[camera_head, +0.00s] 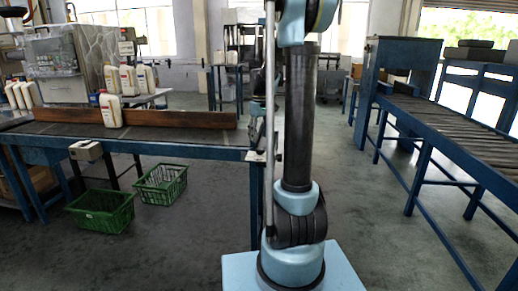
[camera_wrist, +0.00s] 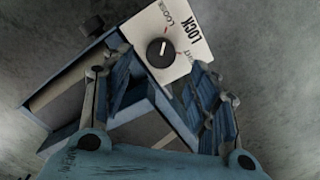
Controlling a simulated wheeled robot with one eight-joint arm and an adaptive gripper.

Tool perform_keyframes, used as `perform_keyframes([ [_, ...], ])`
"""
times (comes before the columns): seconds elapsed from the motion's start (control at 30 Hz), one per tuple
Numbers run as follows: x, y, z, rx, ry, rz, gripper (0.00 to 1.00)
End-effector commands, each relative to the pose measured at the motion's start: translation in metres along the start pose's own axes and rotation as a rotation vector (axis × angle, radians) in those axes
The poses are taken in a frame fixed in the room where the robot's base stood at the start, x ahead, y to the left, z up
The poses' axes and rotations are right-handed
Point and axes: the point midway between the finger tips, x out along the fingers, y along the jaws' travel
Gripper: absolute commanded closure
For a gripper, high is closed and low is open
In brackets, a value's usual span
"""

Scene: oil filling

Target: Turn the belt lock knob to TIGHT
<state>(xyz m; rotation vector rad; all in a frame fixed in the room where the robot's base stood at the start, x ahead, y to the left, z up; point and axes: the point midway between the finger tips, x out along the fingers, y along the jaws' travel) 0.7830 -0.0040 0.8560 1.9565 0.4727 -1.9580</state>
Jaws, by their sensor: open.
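The belt lock knob (camera_wrist: 160,52) is round and black, on a white plate (camera_wrist: 199,48) marked LOCK. LOOSE is printed above the knob; a partly covered word ending in "HT" is at its right. The white mark on the knob points up, roughly toward LOOSE. My gripper (camera_wrist: 160,60) is open in the wrist view, with one blue finger left of the knob and one right. The knob shows between the fingertips with nothing gripped; whether they touch it I cannot tell. In the head view my arm hides most of the gripper.
A dark knob (camera_wrist: 92,25) sticks out left of the plate. A conveyor table (camera_head: 190,135) carries a white bottle (camera_head: 110,110) and a brown guide rail (camera_head: 180,118). Green crates (camera_head: 103,212) lie below.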

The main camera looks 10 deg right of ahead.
Motion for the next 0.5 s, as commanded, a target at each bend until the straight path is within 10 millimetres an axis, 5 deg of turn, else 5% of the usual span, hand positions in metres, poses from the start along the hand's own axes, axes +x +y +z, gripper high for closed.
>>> perform_keyframes([
  [0.2, 0.034, 0.0, 0.0, 0.0, 0.0, 0.0, 0.46],
  [0.5, 0.058, 0.0, 0.0, 0.0, 0.0, 0.0, 0.46],
])
